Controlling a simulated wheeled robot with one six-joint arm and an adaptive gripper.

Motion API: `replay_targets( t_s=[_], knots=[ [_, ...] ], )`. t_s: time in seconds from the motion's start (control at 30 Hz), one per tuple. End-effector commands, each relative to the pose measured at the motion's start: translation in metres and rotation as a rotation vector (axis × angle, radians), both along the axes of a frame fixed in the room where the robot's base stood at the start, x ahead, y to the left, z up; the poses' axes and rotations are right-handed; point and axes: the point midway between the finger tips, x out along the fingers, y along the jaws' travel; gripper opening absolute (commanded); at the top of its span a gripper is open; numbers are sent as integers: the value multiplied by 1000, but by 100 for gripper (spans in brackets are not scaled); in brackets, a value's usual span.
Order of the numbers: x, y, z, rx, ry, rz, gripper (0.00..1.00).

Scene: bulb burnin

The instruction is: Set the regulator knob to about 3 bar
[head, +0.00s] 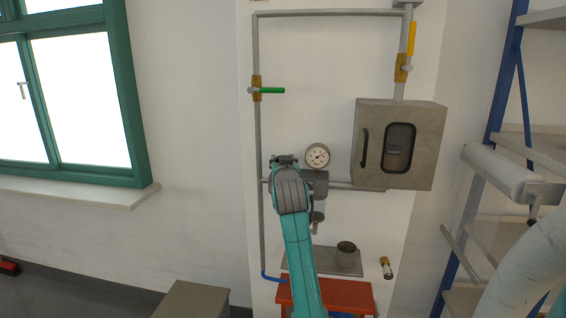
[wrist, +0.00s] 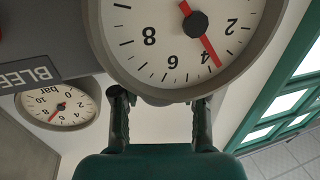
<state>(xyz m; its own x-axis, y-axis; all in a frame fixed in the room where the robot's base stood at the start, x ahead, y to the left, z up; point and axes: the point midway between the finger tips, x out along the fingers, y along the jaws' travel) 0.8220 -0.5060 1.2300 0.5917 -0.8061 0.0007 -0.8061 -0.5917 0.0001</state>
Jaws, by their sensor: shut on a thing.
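In the wrist view a large round gauge (wrist: 175,75) fills the top, seen upside down. The fingers of my gripper (wrist: 162,103) stand apart at the gauge's lower rim. The gauge hides what lies between their tips, and I cannot see the regulator knob itself. In the head view my gripper (head: 285,161) is at the left end of the grey regulator body (head: 319,183), just left of and below a white round gauge (head: 317,156). My arm covers part of the pipework there.
A smaller bar gauge (wrist: 58,104) and a dark label reading "BLEE" (wrist: 27,75) are at left in the wrist view. A grey cabinet (head: 426,150), a green-handled valve (head: 268,91) and a yellow-handled valve (head: 410,42) surround the regulator. A metal cup (head: 346,254) stands below.

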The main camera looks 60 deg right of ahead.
Motion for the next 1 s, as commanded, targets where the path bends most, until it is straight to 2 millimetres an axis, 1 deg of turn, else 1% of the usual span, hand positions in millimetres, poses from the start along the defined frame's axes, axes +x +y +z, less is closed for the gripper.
replay_targets(
  t_s=[0.2,0.4,0.87,0.9,0.97,1.0],
  knots=[
    [-1,-1,0,0,-1,94,9],
    [0,0,0,-1,-1,141,9],
    [0,0,0,0,0,153,9],
    [0,0,0,0,0,153,51],
    [0,0,0,0,0,153,66],
    [0,0,0,0,0,153,70]
  ],
)
